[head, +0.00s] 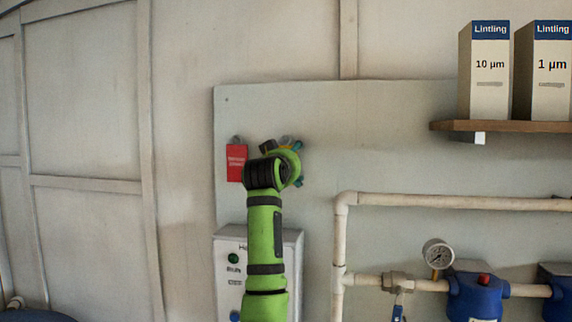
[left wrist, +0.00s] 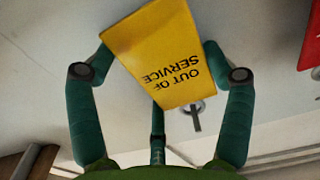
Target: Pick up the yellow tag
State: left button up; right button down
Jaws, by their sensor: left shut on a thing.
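The yellow tag (left wrist: 160,50), printed "OUT OF SERVICE", lies between the teal fingers of my left gripper (left wrist: 158,62) in the left wrist view, with the lettering upside down. The gripper is shut on it. In the head view, my left gripper (head: 291,158) is up against the grey wall panel, mostly hidden behind my green wrist. Only a sliver of yellow shows there. A grey metal hook (left wrist: 196,117) shows just past the tag's edge in the left wrist view; I cannot tell whether the tag still touches it. My right gripper is not in view.
A red tag (head: 236,162) hangs just left of my gripper. A control box (head: 229,245) sits below, partly behind my arm. White pipes (head: 450,202), a gauge (head: 438,254) and blue housings (head: 474,296) are at right. A shelf (head: 500,126) holds two filter boxes.

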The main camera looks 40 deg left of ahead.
pick_arm(q)
jog(key=shift+r+b, duration=0.1)
jog(key=shift+b, duration=0.4)
jog(key=b+v, duration=1)
jog(key=v, duration=0.8)
jog(key=shift+r, duration=0.3)
